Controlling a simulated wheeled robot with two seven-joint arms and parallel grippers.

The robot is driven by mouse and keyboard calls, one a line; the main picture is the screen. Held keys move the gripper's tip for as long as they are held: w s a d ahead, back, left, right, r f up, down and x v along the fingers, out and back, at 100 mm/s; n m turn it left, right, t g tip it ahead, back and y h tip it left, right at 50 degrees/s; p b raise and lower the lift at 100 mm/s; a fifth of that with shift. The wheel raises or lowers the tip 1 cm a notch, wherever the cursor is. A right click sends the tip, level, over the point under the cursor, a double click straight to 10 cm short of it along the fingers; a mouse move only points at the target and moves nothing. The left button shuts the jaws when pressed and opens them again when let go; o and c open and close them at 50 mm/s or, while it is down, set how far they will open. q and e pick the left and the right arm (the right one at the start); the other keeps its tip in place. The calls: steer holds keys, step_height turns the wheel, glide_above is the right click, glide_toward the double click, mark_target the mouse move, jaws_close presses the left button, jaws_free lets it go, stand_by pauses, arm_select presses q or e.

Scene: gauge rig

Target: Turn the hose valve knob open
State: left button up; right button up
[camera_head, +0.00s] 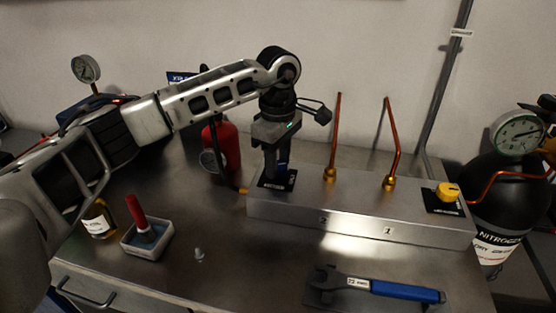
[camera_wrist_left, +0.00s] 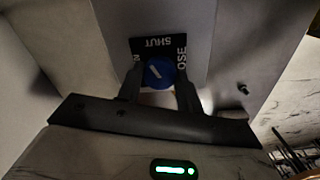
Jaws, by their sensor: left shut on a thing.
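The hose valve knob (camera_wrist_left: 158,73) is round and blue with a white mark that looks slanted in the left wrist view. It sits on a black label plate (camera_wrist_left: 150,45) reading SHUT and, at its side, what looks like HOSE. In the head view this plate (camera_head: 291,183) lies on the left end of the metal manifold box (camera_head: 345,206). My left gripper (camera_head: 277,172) points down from above and is shut on the knob, which is mostly hidden there. Its fingers (camera_wrist_left: 160,86) stand on either side of the knob. My right gripper is not in view.
Two copper tubes (camera_head: 334,140) (camera_head: 391,145) rise from the box, with a yellow knob (camera_head: 448,191) at its right end. A red cylinder (camera_head: 225,146) stands behind left. A blue-handled wrench (camera_head: 385,288) and a white tray (camera_head: 147,239) lie in front.

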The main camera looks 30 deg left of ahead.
arm_select(q)
steer(key=n, duration=0.6)
steer(key=shift+n, duration=0.3)
steer(key=n, duration=0.6)
steer(key=shift+r, duration=0.1)
stand_by(0.3)
steer(key=o, duration=1)
step_height(320, 180, up, 16)
stand_by(0.3)
